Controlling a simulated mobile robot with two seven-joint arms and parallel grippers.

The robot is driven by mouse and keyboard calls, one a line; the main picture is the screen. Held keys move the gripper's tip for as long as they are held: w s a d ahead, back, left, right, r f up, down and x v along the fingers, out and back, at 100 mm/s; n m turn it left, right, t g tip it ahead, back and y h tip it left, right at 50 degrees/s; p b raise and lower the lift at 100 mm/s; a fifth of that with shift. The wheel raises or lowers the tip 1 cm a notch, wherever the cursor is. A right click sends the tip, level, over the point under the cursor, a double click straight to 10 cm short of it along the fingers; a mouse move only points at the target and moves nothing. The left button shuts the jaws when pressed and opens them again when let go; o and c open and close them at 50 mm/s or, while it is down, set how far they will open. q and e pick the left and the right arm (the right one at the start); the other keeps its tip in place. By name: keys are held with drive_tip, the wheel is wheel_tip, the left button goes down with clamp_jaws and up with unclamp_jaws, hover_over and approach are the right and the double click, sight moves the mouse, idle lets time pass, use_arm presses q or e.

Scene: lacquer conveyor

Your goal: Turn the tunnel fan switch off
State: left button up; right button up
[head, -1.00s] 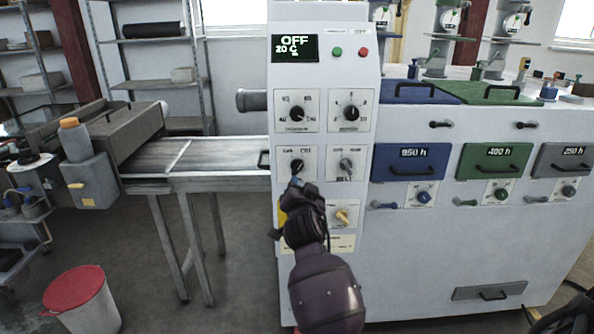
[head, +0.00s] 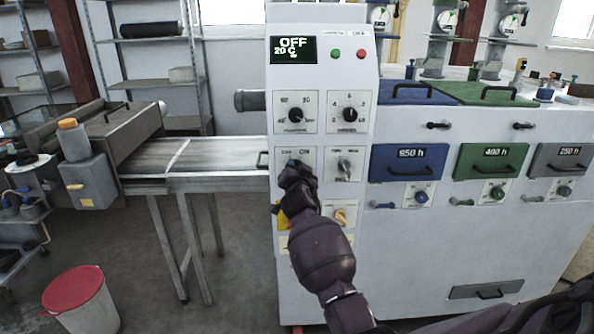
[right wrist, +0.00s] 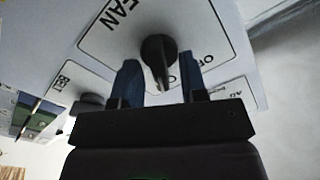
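The fan switch is a black knob (right wrist: 158,50) on a white plate lettered "FAN" in the right wrist view, with partly hidden lettering near its pointer. My right gripper (right wrist: 161,82) is open, with its two blue fingers on either side of the knob's pointer and a gap on each side. In the head view my right gripper (head: 292,166) is at the left plate of the control panel's middle row and hides the knob. Whether the fingers touch the knob cannot be told. My left gripper is not in view.
The panel also carries two upper dials (head: 350,114), a grey switch (head: 345,166) just right of the gripper and a yellow switch (head: 341,217) below. A display (head: 292,49) reads OFF and 20 C. A conveyor (head: 215,155) joins the panel from the left.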

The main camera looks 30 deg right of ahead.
clamp_jaws()
drive_tip(key=shift+n, duration=0.3)
drive_tip(key=n, duration=1.1)
drive_tip(key=shift+w+a, duration=0.15)
drive_tip(key=shift+a, duration=0.1)
drive_tip(key=shift+n, duration=0.3)
idle(0.4)
unclamp_jaws()
